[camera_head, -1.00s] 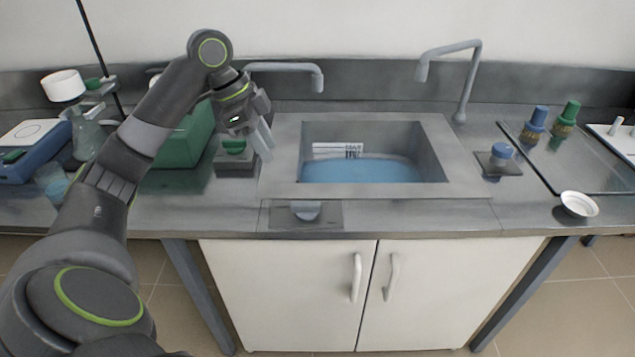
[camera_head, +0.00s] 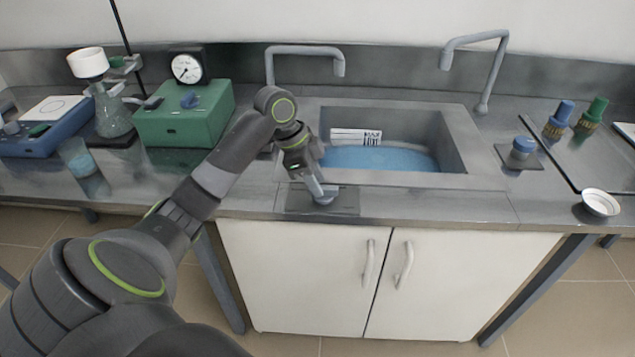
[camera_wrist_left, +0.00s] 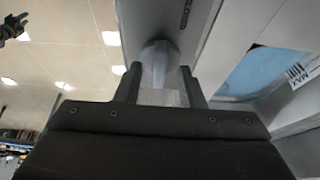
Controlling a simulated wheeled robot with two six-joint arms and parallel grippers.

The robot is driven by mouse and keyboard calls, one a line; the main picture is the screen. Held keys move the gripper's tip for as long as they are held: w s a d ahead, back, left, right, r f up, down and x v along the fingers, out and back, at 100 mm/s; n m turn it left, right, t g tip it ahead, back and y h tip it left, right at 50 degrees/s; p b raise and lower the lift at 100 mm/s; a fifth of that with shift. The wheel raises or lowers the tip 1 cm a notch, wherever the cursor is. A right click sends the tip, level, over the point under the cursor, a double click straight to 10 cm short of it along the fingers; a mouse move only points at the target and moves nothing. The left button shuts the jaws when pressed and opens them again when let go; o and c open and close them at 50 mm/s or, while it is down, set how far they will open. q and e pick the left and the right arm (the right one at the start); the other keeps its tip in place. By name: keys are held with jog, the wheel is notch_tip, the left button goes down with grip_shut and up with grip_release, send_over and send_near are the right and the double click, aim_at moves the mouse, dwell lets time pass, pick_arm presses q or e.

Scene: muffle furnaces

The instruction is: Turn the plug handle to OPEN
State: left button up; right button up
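The plug handle (camera_head: 327,199) is a small grey lever on a grey plate (camera_head: 348,201) at the sink's front edge. My left gripper (camera_head: 318,190) is down at the plate and partly covers the handle. In the left wrist view, the handle (camera_wrist_left: 158,52) has a round hub, and its lever reaches down between my two fingers (camera_wrist_left: 161,78). The fingers stand apart on either side of it, with a gap showing. Lettering on the plate beyond the hub seems to read CLOSED, partly cut off.
The sink (camera_head: 475,150) holds blue water (camera_head: 375,159) and a printed label (camera_head: 356,137). Two grey taps stand behind it. A green box (camera_head: 185,120) with a gauge (camera_head: 187,67) and a flask (camera_head: 112,116) are at left. Bottles and a white dish (camera_head: 600,203) are at right.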

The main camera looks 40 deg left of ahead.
pick_arm(q)
jog(key=shift+w+d+f, duration=0.1)
jog(key=shift+d+f, duration=0.1)
jog(key=shift+f, duration=0.35)
pick_arm(e)
jog(key=shift+s+d, duration=0.15)
jog(key=shift+s, duration=0.5)
pick_arm(q)
grip_shut()
pick_arm(e)
jog(key=shift+w, duration=0.1)
